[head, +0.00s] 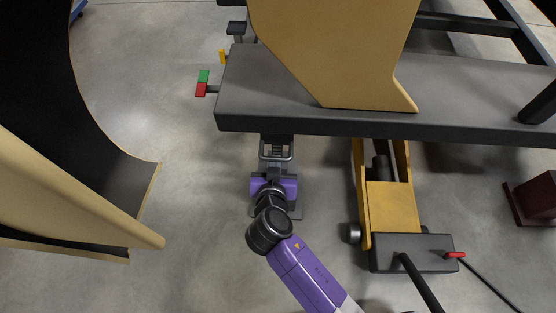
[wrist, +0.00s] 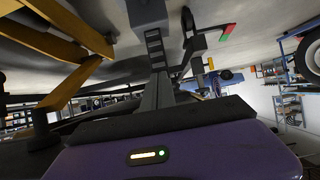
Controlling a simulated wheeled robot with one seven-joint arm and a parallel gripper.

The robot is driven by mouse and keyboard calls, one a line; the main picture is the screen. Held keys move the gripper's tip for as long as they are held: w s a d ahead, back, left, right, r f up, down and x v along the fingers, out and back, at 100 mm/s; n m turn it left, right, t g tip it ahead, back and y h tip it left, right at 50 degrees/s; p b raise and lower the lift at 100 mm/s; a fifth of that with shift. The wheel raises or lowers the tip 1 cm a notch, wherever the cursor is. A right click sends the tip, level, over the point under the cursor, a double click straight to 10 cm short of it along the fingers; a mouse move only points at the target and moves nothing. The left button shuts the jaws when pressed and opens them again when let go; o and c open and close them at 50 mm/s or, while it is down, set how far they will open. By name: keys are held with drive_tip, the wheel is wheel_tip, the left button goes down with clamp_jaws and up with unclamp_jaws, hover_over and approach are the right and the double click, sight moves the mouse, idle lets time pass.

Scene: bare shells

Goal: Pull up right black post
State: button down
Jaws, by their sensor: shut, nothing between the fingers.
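My gripper (head: 275,156) hangs low at the front edge of the grey platform, below its purple wrist. In the wrist view, its slim grey fingers (wrist: 157,92) are together, with nothing seen between them. A dark slotted post (wrist: 154,48) stands just beyond the fingertips, with a dark block (wrist: 146,12) at its end. I cannot tell whether the fingers touch it. In the head view, my arm and the platform edge hide most of this post. Another stand with a black top (head: 237,28) shows at the platform's far left corner.
The grey platform (head: 450,85) carries a tan curved shell (head: 340,45). A yellow jack (head: 392,205) is close on the right. A red and green handle (head: 202,83) juts out at left. Another curved shell (head: 75,190) stands farther left, with bare floor between.

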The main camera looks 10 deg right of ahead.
drive_tip(key=s+a+f, duration=0.1)
drive_tip(key=s, duration=0.8)
drive_tip(key=shift+a+b, duration=0.3)
drive_tip(key=shift+a, duration=0.05)
drive_tip(key=shift+f, duration=0.1)
idle(0.6)
